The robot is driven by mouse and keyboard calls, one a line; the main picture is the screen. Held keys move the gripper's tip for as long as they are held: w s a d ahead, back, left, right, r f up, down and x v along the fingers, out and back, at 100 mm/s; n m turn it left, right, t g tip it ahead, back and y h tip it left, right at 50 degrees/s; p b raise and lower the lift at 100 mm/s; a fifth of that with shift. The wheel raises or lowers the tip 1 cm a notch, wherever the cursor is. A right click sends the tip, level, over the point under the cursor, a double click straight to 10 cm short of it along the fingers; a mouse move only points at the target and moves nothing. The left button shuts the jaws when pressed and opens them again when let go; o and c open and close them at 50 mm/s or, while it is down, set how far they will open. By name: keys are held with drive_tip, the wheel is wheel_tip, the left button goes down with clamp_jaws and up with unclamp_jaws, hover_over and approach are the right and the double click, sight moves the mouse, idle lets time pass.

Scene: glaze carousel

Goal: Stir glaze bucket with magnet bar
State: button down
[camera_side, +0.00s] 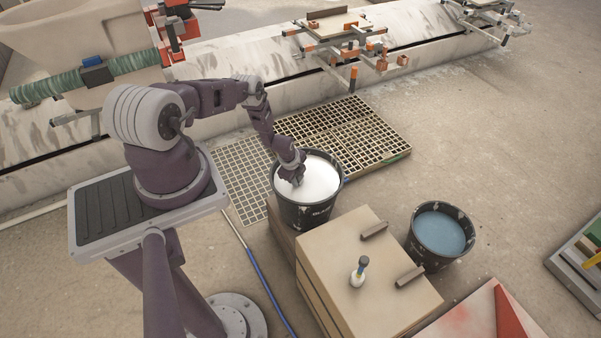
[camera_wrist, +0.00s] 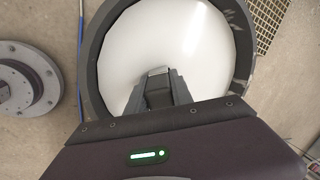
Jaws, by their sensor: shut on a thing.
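The black glaze bucket (camera_side: 308,214) holds white glaze (camera_side: 322,176) and stands at the centre of the side view. In the wrist view the bucket's dark rim (camera_wrist: 88,82) circles the white glaze (camera_wrist: 195,55). My gripper (camera_side: 292,176) reaches down inside the rim, at the left part of the glaze. In the wrist view my gripper (camera_wrist: 158,88) is shut on a grey piece (camera_wrist: 157,71), likely the magnet bar. Only a small light end of it shows between the fingertips. Whether it touches the glaze or dips into it cannot be told.
A second bucket (camera_side: 441,238) holds blue liquid. A floor grate (camera_side: 350,128) lies behind. A blue hose (camera_side: 262,275) runs along the floor.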

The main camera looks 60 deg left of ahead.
drive_tip(key=shift+w+d, duration=1.5)
drive_tip(key=shift+d, duration=0.1)
drive_tip(key=a, duration=0.6)
drive_tip(key=shift+s+d, duration=1.1)
drive_tip(key=shift+s, duration=0.1)
drive_tip(key=shift+s+d, duration=0.3)
drive_tip(key=shift+d, duration=0.1)
drive_tip(key=w, duration=0.6)
drive_tip(key=v, duration=1)
drive_tip(key=shift+d, duration=0.15)
